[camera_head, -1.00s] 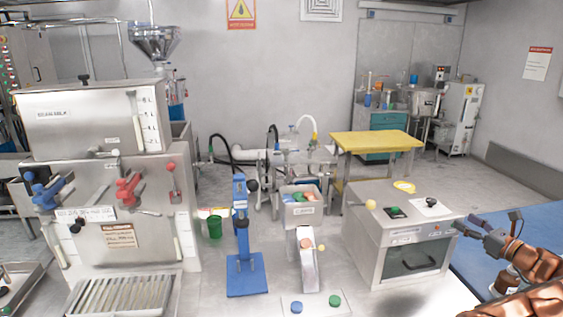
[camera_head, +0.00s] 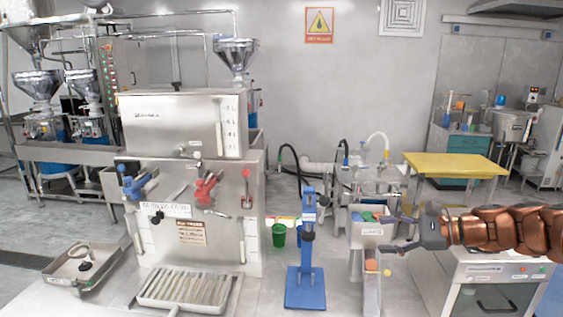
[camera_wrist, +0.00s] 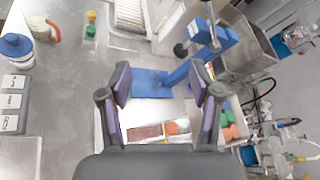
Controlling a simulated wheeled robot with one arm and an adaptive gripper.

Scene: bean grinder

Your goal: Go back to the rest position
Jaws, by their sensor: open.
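My gripper (camera_head: 387,234) is open and empty in the head view. It points left from the right side, in front of the grey bin with colored pieces (camera_head: 372,234) and above the small chute (camera_head: 372,290). My arm hides part of the white oven-like box (camera_head: 485,275) at the right. In the wrist view, the two fingers of my gripper (camera_wrist: 158,80) are spread apart with nothing between them. The blue stand (camera_wrist: 192,72) shows beyond the fingers there; it stands upright left of my gripper in the head view (camera_head: 305,285).
A large steel machine (camera_head: 220,225) with blue and red valves stands left, with a ridged drip tray (camera_head: 188,290) before it. A green cup (camera_head: 278,235) sits behind the blue stand. A yellow table (camera_head: 455,165) stands at the back right. Open counter lies between machine and stand.

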